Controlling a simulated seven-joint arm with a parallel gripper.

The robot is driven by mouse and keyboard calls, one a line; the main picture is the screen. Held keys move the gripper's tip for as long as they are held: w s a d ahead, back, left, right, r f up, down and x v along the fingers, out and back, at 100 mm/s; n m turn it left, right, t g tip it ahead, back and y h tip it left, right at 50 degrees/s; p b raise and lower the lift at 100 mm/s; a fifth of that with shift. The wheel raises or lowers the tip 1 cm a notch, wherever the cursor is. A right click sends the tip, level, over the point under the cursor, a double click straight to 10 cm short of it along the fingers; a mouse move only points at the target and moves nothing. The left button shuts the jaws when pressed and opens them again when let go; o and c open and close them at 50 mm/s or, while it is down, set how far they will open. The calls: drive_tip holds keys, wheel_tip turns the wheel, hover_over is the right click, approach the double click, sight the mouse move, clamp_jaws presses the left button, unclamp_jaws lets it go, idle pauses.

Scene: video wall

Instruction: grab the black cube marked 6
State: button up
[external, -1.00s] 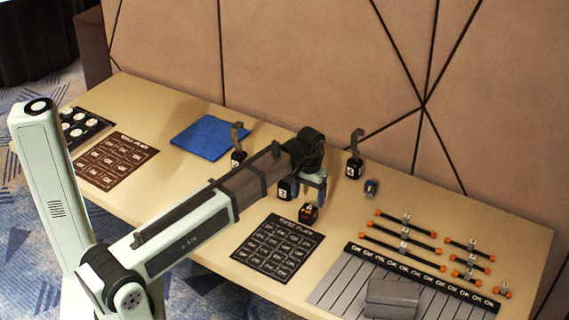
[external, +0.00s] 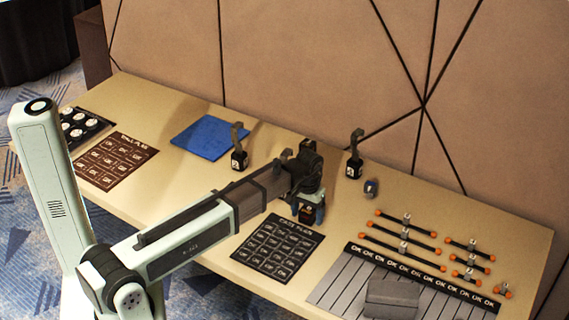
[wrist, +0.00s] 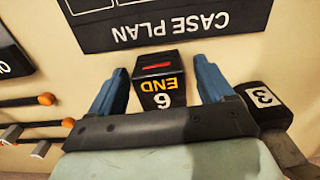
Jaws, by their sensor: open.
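The black cube marked 6 (wrist: 158,84), with "END" in yellow and a red bar, sits between the two blue fingers of my gripper (wrist: 160,66) in the wrist view. My gripper is open, with a finger on either side and a visible gap to the cube. In the external view my gripper (external: 312,206) is low over the table, and the cube (external: 306,215) shows partly beneath it.
The dark "CASE PLAN" sheet (external: 276,247) lies next to the cube. Orange-ended rods (external: 403,247) lie to the right.

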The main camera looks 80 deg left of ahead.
drive_tip(key=c, duration=1.1)
drive_tip(key=shift+o, duration=0.2)
